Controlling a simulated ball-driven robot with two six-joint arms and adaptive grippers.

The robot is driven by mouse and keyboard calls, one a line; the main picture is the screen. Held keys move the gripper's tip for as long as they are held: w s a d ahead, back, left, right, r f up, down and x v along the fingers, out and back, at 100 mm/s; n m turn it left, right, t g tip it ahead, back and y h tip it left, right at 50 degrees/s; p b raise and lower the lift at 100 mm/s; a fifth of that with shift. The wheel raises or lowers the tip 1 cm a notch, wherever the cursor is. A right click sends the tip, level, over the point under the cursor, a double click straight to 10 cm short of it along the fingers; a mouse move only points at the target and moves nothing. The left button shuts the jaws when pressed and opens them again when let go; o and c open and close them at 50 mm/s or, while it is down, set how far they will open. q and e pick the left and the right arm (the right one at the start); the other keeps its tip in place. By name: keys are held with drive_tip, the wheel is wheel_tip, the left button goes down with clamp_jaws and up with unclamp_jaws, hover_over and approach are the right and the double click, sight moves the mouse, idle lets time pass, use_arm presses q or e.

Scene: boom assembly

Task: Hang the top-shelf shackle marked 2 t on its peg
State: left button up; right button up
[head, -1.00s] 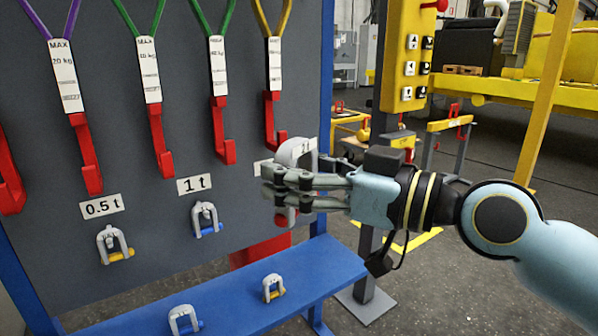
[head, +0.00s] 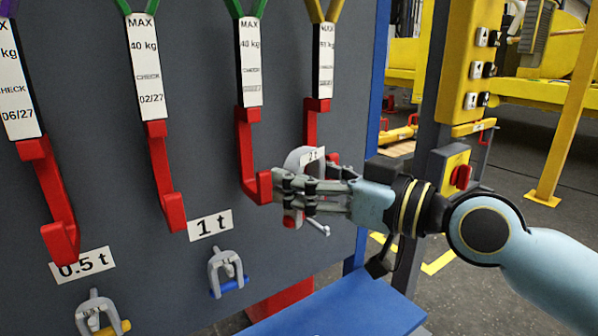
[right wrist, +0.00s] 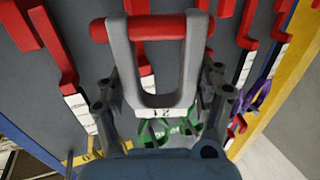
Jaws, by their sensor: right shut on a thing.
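My right gripper (head: 285,190) is shut on a large grey shackle (head: 297,160) with a red pin, held in front of the dark board. Its white label reads 2 t. In the right wrist view the shackle (right wrist: 185,60) sits between the fingers, its red pin across the far end and its label upside down. In the head view the fingers cover much of it. A pale, round-ended rod (head: 319,228) shows just below the gripper; I cannot tell whether it is the peg. No 2 t board label is visible. My left gripper is out of view.
Red hooks on straps (head: 255,155) hang on the board close to my right fingers. Smaller shackles hang below the 1 t label (head: 210,226) and 0.5 t label (head: 82,264). A blue shelf (head: 350,305) juts out below. A yellow control post (head: 462,70) stands right.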

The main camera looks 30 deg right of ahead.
drive_tip(key=w+d+f+m+t+h+b, duration=0.1)
drive_tip(key=w+d+f+m+h+b, duration=0.2)
drive_tip(key=d+f, duration=0.45)
drive_tip(key=h+b, duration=0.3)
drive_tip(key=b, duration=0.1)
approach(328, 235)
drive_tip(key=w, duration=0.3)
drive_tip(key=shift+m+t, duration=0.4)
drive_tip(key=w+b, duration=0.7)
drive_tip(key=shift+a+f, duration=0.3)
drive_tip(key=shift+f, duration=0.1)
drive_tip(key=shift+w+a+b, duration=0.1)
drive_tip(key=shift+w+b, duration=1.15)
drive_tip(key=shift+b, duration=0.05)
drive_tip(key=shift+w+f+b, duration=0.3)
drive_tip(key=shift+f+b, duration=0.1)
drive_tip(key=shift+b, duration=0.15)
drive_tip(key=shift+w+f, duration=0.1)
drive_tip(key=shift+w, duration=0.05)
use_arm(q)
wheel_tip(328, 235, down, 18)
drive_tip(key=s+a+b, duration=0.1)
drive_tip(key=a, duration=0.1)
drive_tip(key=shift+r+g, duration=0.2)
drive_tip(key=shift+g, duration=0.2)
use_arm(e)
drive_tip(key=shift+w+f, duration=0.2)
drive_tip(key=shift+f, duration=0.05)
